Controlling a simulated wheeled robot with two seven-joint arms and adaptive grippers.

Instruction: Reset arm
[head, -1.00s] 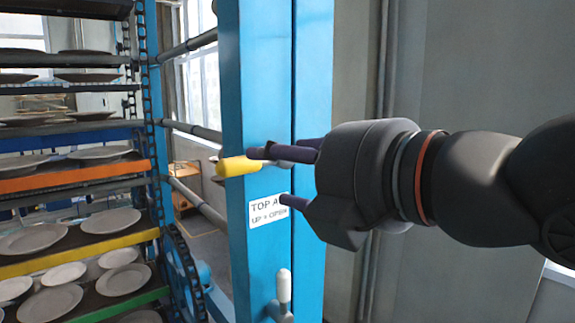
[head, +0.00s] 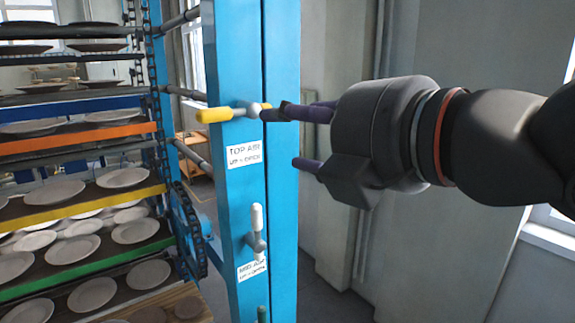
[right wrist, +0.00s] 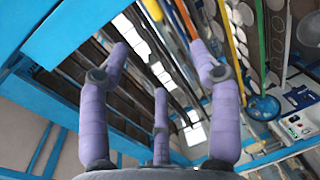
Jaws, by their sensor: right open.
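My right gripper (head: 290,138) is in the upper middle of the head view, with its purple fingers spread and nothing between them. It is at the right of the blue post (head: 230,70). Its upper fingertip is close to the grey pivot of a yellow-handled lever (head: 215,115); I cannot tell whether they touch. The yellow handle points left, roughly level, above a "TOP AIR" label (head: 246,153). In the right wrist view the open fingers (right wrist: 160,68) have no object in them. My left gripper is not in view.
A rack (head: 80,190) with several shelves of white plates stands at the left. A white-handled lever (head: 257,218) stands upright lower on the post, above another label (head: 252,268). A grey wall (head: 455,250) is behind my right arm.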

